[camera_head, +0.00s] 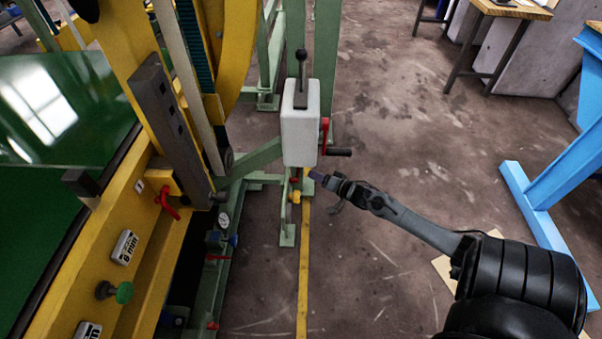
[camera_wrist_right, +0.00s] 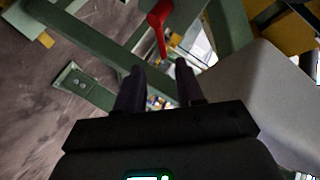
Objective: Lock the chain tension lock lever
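A red lever (camera_wrist_right: 158,32) shows in the right wrist view, just beyond my right fingertips and roughly in line with the gap between them. In the head view, a red crank lever (camera_head: 324,131) with a black handle (camera_head: 338,152) sits on the right side of a white box (camera_head: 299,125). I cannot tell which red part is the lock lever. My right gripper (camera_head: 316,176) is just below and right of the box. In the right wrist view my right gripper (camera_wrist_right: 159,82) has its fingers apart, with nothing between them. My left gripper is not in view.
The white box also shows close on the right in the right wrist view (camera_wrist_right: 265,95). A black-knobbed lever (camera_head: 302,60) stands on top of it. Green frame beams (camera_head: 255,160) lie left of it. The yellow machine (camera_head: 110,245) fills the left.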

